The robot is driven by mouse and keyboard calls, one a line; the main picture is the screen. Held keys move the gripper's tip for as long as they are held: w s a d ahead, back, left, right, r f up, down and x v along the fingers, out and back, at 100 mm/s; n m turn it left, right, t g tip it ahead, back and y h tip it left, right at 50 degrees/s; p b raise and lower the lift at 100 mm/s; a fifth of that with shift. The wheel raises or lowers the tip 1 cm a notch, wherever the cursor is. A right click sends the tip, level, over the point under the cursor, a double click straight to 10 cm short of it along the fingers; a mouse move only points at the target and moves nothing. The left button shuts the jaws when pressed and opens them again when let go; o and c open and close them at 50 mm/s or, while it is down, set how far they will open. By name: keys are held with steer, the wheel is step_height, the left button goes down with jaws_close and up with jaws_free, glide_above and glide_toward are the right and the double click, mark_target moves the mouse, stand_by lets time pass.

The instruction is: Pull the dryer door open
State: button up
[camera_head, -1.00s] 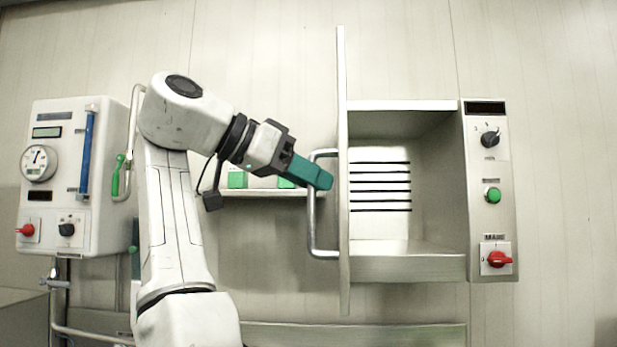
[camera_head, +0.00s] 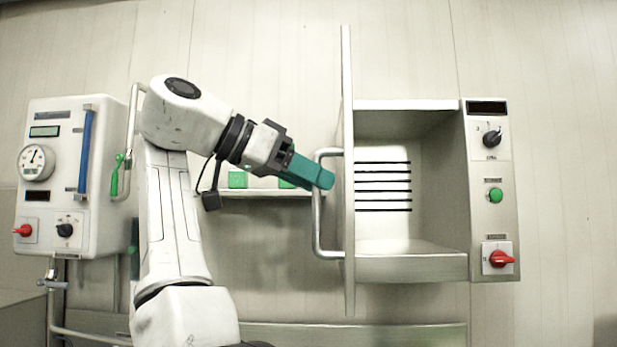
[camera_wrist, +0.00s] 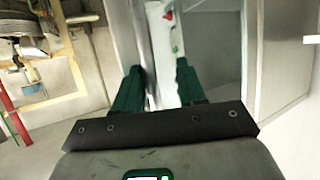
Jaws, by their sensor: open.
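The dryer door (camera_head: 348,225) stands swung wide open, seen almost edge-on at the left side of the dryer's open cavity (camera_head: 432,180). Its bar handle (camera_head: 317,235) is on the door's left face. My gripper (camera_head: 326,181) has green fingers that are open, at the upper part of the handle. They overlap the handle in the head view, so whether they touch it is unclear. In the wrist view my gripper (camera_wrist: 158,80) has its fingers apart, with a grey upright surface and a white panel seen past them.
The dryer's control panel (camera_head: 493,220) with a red switch is at the right. A white wall box (camera_head: 70,175) with gauge and blue tube is at the left. A shelf (camera_head: 265,193) with green blocks is behind my gripper. The wall right of the dryer is clear.

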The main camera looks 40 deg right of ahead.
steer(key=v, duration=0.7)
steer(key=shift+a+r, duration=0.15)
steer(key=shift+a, duration=0.1)
steer(key=shift+w, duration=0.1)
stand_by(0.4)
